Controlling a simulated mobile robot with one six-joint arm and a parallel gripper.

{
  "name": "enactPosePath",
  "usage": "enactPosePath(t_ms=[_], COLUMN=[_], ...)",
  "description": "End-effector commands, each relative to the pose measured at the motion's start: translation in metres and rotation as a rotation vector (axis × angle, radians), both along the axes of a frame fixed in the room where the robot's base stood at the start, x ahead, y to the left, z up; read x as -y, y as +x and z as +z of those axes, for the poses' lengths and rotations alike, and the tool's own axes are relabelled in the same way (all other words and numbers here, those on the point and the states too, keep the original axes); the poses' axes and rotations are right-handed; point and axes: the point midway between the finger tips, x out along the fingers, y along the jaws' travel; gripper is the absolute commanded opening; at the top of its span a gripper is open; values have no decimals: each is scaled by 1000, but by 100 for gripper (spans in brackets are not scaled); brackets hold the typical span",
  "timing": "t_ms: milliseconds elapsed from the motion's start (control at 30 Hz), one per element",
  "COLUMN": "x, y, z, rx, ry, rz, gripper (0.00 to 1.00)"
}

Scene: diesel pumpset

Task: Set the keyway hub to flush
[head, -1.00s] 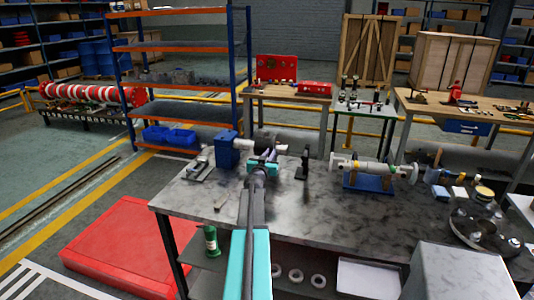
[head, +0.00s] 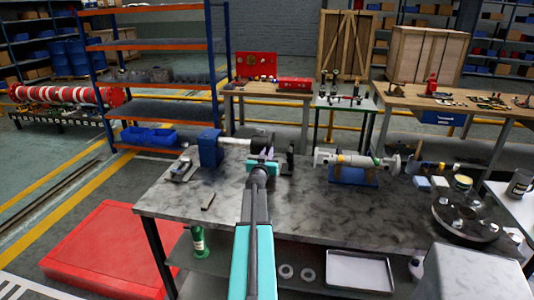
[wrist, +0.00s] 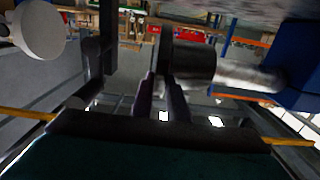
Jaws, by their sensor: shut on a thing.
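The keyway hub (head: 263,140), a dark cylinder, sits on a pale shaft (head: 237,141) that comes out of a blue block (head: 210,147) at the left of the grey bench. My gripper (head: 262,165) reaches it from the near side and is shut on it. In the wrist view the dark hub (wrist: 190,63) is at the fingertips (wrist: 164,88), with the shaft (wrist: 240,77) and blue block (wrist: 298,65) to its right. The fingers partly cover the hub there. Whether the hub's face is level with the shaft end cannot be told.
A dark upright bracket (head: 290,159) stands close to the right of my gripper. Further right, a pale cylindrical unit (head: 345,161) rests on a blue stand (head: 354,176). A small flat piece (head: 208,201) lies at the front left. The bench middle (head: 325,210) is clear.

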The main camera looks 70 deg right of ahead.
Motion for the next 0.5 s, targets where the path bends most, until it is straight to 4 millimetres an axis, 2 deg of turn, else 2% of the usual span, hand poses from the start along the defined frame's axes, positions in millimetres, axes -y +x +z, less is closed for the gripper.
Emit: enactPosePath(t_ms=[33,133,167,233,500], x=[3,2,2,1,-2], y=[-10,-8,-7,-5,3], z=[0,0,0,0,0], rx=[2,2,2,2,2], ry=[-5,-5,-5,-4,-4], rz=[-19,-17,-17,-14,-2], gripper=[0,0,19,31,33])
